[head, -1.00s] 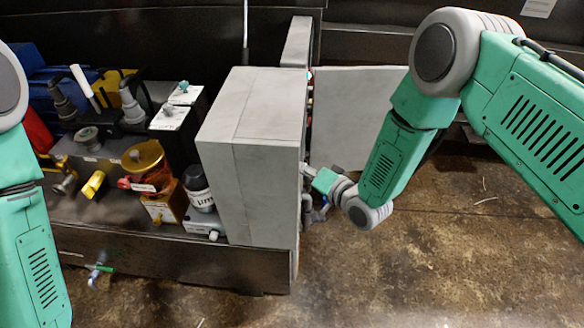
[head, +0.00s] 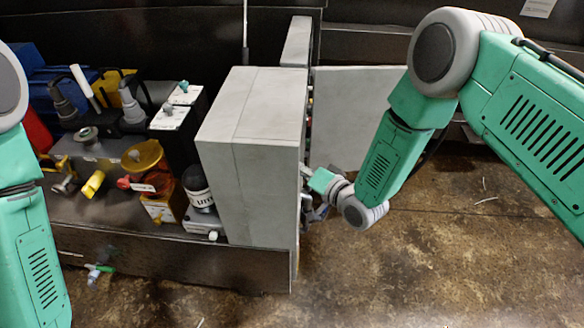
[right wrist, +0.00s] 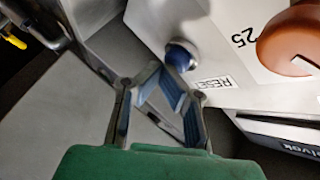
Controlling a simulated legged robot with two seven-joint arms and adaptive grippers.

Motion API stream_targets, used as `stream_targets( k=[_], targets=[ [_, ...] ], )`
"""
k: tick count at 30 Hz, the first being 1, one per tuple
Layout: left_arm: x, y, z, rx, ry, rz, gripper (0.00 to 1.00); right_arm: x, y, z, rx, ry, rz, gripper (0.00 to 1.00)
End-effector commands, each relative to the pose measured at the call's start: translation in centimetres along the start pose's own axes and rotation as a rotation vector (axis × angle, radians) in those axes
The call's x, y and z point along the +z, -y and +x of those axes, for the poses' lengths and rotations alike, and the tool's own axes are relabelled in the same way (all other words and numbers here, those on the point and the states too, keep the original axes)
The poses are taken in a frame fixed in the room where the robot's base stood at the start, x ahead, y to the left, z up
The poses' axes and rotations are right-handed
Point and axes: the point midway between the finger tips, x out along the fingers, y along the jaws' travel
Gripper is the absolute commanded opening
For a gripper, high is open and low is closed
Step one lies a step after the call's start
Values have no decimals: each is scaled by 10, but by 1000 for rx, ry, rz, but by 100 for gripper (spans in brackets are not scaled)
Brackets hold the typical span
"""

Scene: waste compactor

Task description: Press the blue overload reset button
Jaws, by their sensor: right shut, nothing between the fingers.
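The blue reset button (right wrist: 181,55) shows in the right wrist view. It is a dome in a grey collar on a light panel (right wrist: 228,45), beside a "RESET" label (right wrist: 214,83). My right gripper (right wrist: 160,70) is shut and empty, its fingertips just lower left of the button in the picture. I cannot tell whether they touch it. In the head view my right wrist is beside the open side of the grey cabinet (head: 250,150); that cabinet hides the button and most of the gripper. My left gripper is out of view.
A large orange-red knob (right wrist: 292,40) sits beside the button, near the number 25. The cabinet's open door (head: 345,110) stands behind my right forearm. A crowded bench of valves and a yellow-topped device (head: 143,156) lies left.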

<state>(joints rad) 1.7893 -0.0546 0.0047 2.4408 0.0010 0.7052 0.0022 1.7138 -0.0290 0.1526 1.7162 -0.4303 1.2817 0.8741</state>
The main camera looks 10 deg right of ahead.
Motion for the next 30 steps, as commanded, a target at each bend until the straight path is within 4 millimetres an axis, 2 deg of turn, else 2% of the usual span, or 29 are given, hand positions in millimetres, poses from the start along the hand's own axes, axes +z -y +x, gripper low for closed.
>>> stream_targets(
  k=[26,30],
  targets=[
    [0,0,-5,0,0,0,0,-9,-9,-13,-1,0,0,0],
    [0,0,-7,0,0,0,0,-16,-15,-21,2,-1,1,0]
  ],
)
